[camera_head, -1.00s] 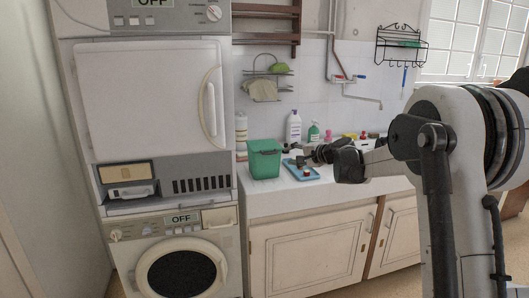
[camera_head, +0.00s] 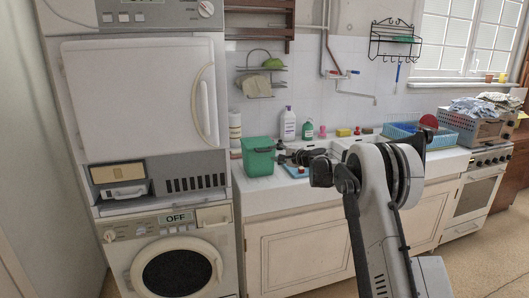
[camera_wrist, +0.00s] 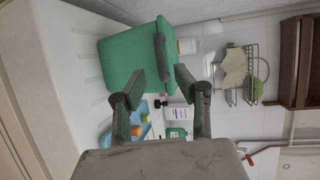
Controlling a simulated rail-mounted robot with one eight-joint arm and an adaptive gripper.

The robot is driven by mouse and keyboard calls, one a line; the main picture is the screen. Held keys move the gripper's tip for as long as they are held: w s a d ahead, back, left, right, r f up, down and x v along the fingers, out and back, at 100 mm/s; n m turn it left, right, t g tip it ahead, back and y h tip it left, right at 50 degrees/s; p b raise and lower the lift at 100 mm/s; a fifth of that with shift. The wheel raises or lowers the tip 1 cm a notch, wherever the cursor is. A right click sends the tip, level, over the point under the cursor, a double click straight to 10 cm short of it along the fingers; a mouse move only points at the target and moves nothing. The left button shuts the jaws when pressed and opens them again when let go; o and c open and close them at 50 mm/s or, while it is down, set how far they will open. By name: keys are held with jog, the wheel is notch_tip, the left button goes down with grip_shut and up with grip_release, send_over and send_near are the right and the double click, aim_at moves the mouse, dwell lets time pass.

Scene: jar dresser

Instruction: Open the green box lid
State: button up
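The green box (camera_head: 258,160) stands upright on the white counter beside the washer-dryer stack. Its lid looks shut, with a dark handle-like bar near the upper front edge. In the wrist view the green box (camera_wrist: 128,52) is tilted by the camera angle, and the dark bar (camera_wrist: 160,52) shows on its right side. My gripper (camera_head: 284,155) is just right of the box at about the height of its upper part. In the wrist view my gripper (camera_wrist: 160,80) has its two fingers apart with nothing between them; the fingertips point toward the bar. I cannot tell whether they touch.
A blue tray (camera_head: 297,171) with small items lies under my gripper. A white bottle (camera_head: 288,123) and a green bottle (camera_head: 307,130) stand behind. The tall dryer (camera_head: 140,95) borders the box on the left. A wire rack (camera_head: 262,75) hangs above.

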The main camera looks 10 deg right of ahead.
aim_at(266, 151)
jog(key=shift+x, duration=3.8)
jog(key=shift+c, duration=0.4)
grip_shut()
